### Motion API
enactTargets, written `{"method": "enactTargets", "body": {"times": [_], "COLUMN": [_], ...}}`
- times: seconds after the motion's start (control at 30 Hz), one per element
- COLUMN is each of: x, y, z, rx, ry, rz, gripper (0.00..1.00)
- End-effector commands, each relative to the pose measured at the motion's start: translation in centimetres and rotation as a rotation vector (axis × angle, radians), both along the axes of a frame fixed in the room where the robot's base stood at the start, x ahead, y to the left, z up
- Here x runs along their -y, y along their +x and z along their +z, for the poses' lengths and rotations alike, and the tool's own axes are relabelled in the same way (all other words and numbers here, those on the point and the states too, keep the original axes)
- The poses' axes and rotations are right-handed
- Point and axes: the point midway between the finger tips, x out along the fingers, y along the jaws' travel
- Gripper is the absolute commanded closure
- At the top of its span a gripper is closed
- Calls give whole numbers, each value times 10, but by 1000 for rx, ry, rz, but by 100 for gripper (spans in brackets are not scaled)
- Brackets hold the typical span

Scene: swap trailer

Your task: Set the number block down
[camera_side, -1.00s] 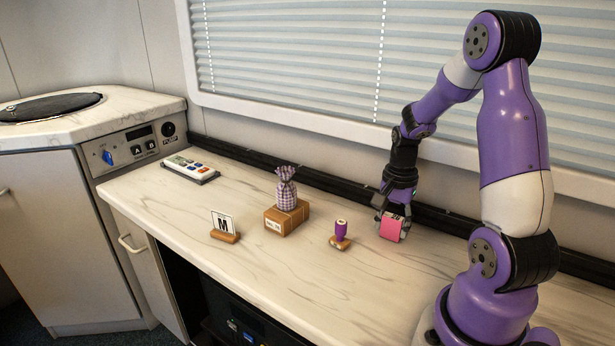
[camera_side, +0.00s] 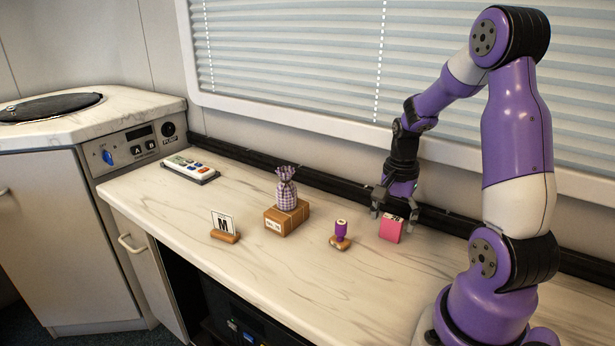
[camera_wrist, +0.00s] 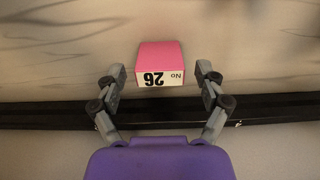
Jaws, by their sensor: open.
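The number block (camera_side: 391,230) is pink and stands upright on the marble-look counter, to the right of the purple-handled stamp. In the wrist view the block (camera_wrist: 158,55) shows a white label reading "No 26", upside down in the picture. My gripper (camera_side: 391,211) is open and sits just above and behind the block. In the wrist view the fingers of my gripper (camera_wrist: 160,72) are spread on either side of the block, with a visible gap on each side. Nothing is held.
A purple-handled stamp (camera_side: 340,236) stands left of the block. A brown box (camera_side: 288,219) bears a checked pouch (camera_side: 286,188). An "M" card (camera_side: 223,224) stands in a wooden holder. A black rail (camera_side: 330,190) runs along the wall.

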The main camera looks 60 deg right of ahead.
Motion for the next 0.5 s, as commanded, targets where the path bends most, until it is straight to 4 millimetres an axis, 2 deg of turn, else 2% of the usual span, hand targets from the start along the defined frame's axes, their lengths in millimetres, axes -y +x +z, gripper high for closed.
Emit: {"method": "enactTargets", "body": {"times": [0.3, 0.5], "x": [0, -1], "y": [1, 1], "z": [73, 100], "rx": [5, 4], "ry": [-4, -3], "rz": [0, 4], "gripper": [17, 17]}}
